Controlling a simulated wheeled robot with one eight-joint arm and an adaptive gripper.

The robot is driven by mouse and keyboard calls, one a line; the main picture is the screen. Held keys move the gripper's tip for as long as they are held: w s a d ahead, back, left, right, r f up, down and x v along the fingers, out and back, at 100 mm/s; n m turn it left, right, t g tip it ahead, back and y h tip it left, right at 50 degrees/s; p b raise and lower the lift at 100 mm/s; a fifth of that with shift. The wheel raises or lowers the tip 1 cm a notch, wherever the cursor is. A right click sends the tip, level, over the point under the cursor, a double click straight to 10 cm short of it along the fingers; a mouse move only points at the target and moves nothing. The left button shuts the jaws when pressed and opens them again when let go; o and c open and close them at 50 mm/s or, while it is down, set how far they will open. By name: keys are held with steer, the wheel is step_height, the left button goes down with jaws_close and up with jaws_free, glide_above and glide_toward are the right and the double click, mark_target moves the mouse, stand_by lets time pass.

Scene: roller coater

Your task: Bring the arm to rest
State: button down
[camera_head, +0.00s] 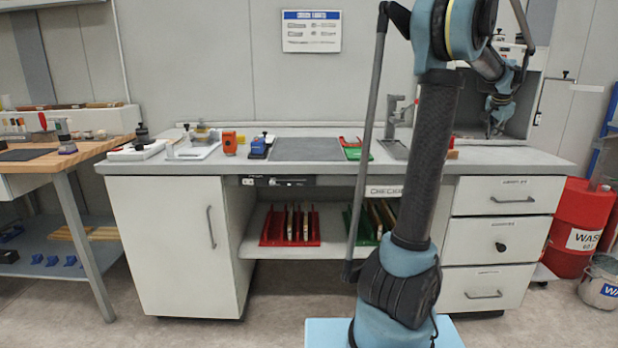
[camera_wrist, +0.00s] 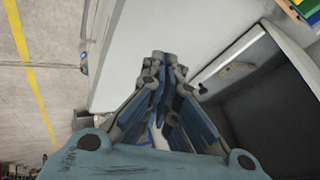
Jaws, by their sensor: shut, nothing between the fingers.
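My arm stands upright in front of the workbench (camera_head: 210,168), its upper part bent over to the right. My gripper (camera_head: 492,132) hangs fingers down over the right part of the bench, in front of a pale cabinet-like unit. In the wrist view my gripper (camera_wrist: 162,62) has its fingers drawn together with nothing between them. Part of the gripper in the head view is small and dark against the unit, so contact with anything there cannot be told.
The bench holds a grey mat (camera_head: 307,149), an orange device (camera_head: 229,142) and a green tray (camera_head: 357,150). Red (camera_head: 290,241) and green racks stand on the shelf below. A red drum (camera_head: 581,228) and a white bucket (camera_head: 602,283) stand at right, a wooden table (camera_head: 80,157) at left.

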steer(key=s+a+f+n+y, duration=0.1)
steer(key=s+a+f+n, duration=0.2)
steer(key=a, duration=0.8)
steer(key=s+a+f+n+g+y, duration=0.15)
steer(key=s+a, duration=0.45)
steer(key=a, duration=0.6)
steer(key=s+a+f+n+t, duration=0.1)
steer(key=s+a+f+n, duration=0.25)
steer(key=a, duration=0.75)
steer(key=s+a+f+n+g, duration=0.1)
steer(key=s+a+f+n, duration=0.1)
steer(key=s+a+f, duration=0.3)
steer(key=s+a+f+n+g+y, duration=0.1)
steer(key=s+a+f+n, duration=0.2)
steer(key=s+a+f, duration=0.3)
steer(key=s+a+f+n+g, duration=0.1)
steer(key=s+a+f, duration=0.4)
steer(key=s, duration=0.8)
step_height(320, 180, down, 2)
steer(key=shift+s+a+f+n+y, duration=0.15)
steer(key=shift+a+f+n+y, duration=0.15)
steer(key=shift+n, duration=0.6)
steer(key=shift+r, duration=0.1)
